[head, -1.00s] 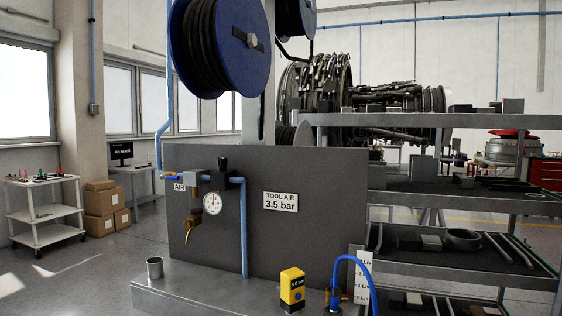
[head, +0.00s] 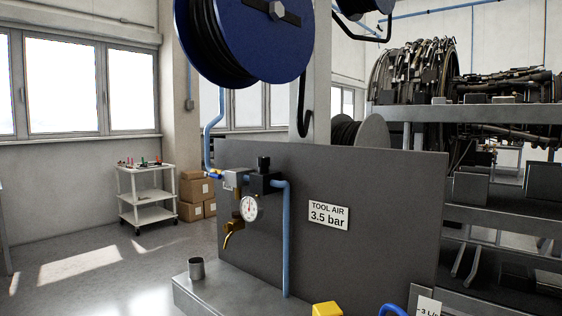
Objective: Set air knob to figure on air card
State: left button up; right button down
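The air card (head: 328,214) is a white plate on the dark grey panel and reads "TOOL AIR 3.5 bar". The black air knob (head: 263,163) stands on top of the black regulator block, left of the card. A round white pressure gauge (head: 249,208) hangs below the regulator; its needle reading is too small to tell. A brass valve (head: 232,232) sits lower left of the gauge, and a blue pipe (head: 286,238) runs down on the right. Neither of my grippers shows in the head view.
A metal bench ledge (head: 205,295) juts out below the panel (head: 390,225), with a small metal cup (head: 196,268) at its left end. A yellow box (head: 327,309) and blue hose (head: 392,311) are cut off at the bottom. Shelves stand right; open floor lies left.

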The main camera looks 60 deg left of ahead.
aim_at(263, 160)
jog(key=u, duration=0.6)
jog(key=i, duration=0.8)
jog(key=u, duration=0.85)
